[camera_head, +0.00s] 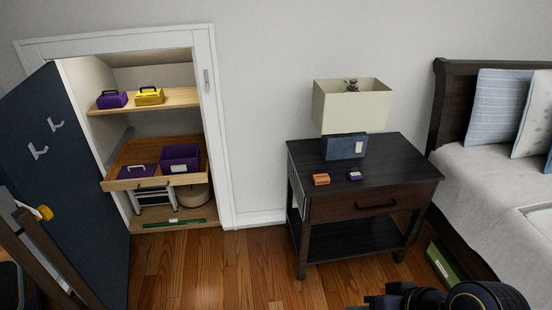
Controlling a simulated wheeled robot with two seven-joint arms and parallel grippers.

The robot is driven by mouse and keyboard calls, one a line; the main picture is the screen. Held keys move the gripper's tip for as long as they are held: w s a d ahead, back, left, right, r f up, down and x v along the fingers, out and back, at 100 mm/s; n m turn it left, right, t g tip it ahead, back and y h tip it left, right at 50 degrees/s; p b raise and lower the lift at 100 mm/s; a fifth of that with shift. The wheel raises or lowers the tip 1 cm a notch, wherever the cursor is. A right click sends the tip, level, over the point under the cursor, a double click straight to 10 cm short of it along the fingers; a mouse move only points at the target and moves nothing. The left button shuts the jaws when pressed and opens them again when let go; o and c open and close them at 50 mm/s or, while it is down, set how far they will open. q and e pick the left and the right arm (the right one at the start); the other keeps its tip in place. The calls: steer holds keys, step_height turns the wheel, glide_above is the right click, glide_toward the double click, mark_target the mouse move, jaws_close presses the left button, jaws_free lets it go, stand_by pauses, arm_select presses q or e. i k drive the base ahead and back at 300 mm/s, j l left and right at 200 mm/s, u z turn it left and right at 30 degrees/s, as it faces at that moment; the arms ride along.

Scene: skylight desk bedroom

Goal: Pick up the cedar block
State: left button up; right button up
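A small orange-brown block (321,180), which looks like the cedar block, lies on the dark nightstand (405,168) near its front left edge. A dark part of my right arm shows at the bottom right, in front of and below the nightstand, well apart from the block. Its gripper (372,304) is cut off by the lower picture edge, so its fingers cannot be made out. My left gripper is not in view.
A small purple item (355,176) lies right of the block. A blue-grey box (345,146) and a lamp (352,104) stand behind. An open cupboard (215,130) with purple and yellow boxes is left; a bed (480,200) is right.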

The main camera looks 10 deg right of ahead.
mark_target(323, 178)
steer(key=i+j, duration=0.1)
steer(key=i, duration=0.6)
steer(key=i+z, duration=0.1)
steer(key=i, duration=0.55)
steer(key=i+j+z, duration=0.15)
steer(key=i+z, duration=0.3)
steer(key=i+j+z, duration=0.2)
steer(key=z, duration=0.25)
steer(key=i+j+z, duration=0.35)
steer(key=z, duration=0.15)
steer(key=i+j+z, duration=0.3)
steer(key=j, duration=0.25)
steer(key=j+z, duration=0.15)
steer(key=j, duration=0.15)
steer(key=i, duration=0.05)
